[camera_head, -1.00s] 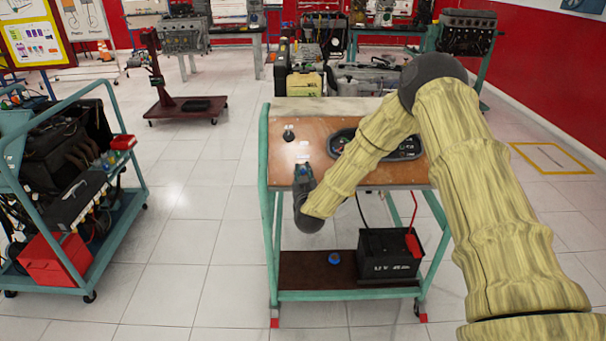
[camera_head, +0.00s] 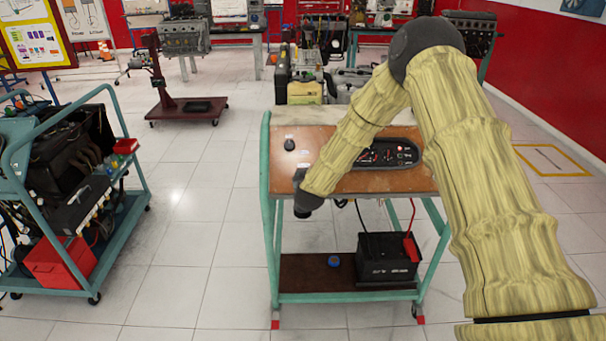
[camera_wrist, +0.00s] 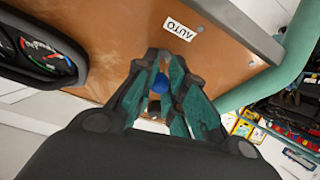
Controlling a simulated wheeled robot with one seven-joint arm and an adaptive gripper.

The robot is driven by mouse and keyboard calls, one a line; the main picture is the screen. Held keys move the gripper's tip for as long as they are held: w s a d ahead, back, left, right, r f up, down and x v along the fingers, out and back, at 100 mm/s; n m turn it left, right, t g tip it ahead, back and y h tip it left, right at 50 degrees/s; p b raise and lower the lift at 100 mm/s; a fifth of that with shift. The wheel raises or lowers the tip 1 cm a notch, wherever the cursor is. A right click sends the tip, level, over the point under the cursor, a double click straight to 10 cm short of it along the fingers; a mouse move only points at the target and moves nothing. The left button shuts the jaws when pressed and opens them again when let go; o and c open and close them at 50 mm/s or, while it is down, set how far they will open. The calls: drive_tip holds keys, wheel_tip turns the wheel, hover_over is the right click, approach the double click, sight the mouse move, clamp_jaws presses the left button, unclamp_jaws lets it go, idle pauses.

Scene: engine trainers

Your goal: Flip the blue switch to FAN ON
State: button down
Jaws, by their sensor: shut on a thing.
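The blue switch (camera_wrist: 161,84) shows in the wrist view as a small blue knob on the brown wooden panel (camera_wrist: 115,65). My gripper (camera_wrist: 160,68) is at the panel with its two green fingers on either side of the knob, shut on it. A label reading "AUTO" (camera_wrist: 179,29), upside down in this view, lies just beyond the fingertips. A dark piece shows below the knob between the fingers. No "FAN ON" label is visible. In the head view my arm hides the switch, and the gripper is mostly hidden by the wrist.
A gauge cluster (camera_head: 385,154) is set into the panel, right of my wrist; it also shows in the wrist view (camera_wrist: 38,50). A black knob (camera_head: 289,144) is at the panel's left. The teal cart (camera_head: 266,190) carries a battery (camera_head: 388,262) on its lower shelf. Another cart (camera_head: 135,205) stands left.

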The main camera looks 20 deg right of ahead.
drive_tip(key=g+p, duration=0.1)
drive_tip(key=p, duration=0.1)
drive_tip(key=w+r+g+y+p, duration=0.1)
drive_tip(key=g+p, duration=0.1)
drive_tip(key=p, duration=0.1)
drive_tip(key=shift+d+r+g, duration=0.15)
drive_tip(key=shift+r+g, duration=0.1)
drive_tip(key=shift+g, duration=0.05)
drive_tip(key=shift+w+d+g+p, duration=0.1)
drive_tip(key=shift+w+g+p, duration=0.1)
drive_tip(key=shift+g+p, duration=0.5)
drive_tip(key=shift+p, duration=0.35)
drive_tip(key=shift+f+g+y, duration=0.1)
drive_tip(key=shift+g+y, duration=0.2)
drive_tip(key=c, duration=1.4)
unclamp_jaws()
drive_tip(key=shift+w+d, duration=0.1)
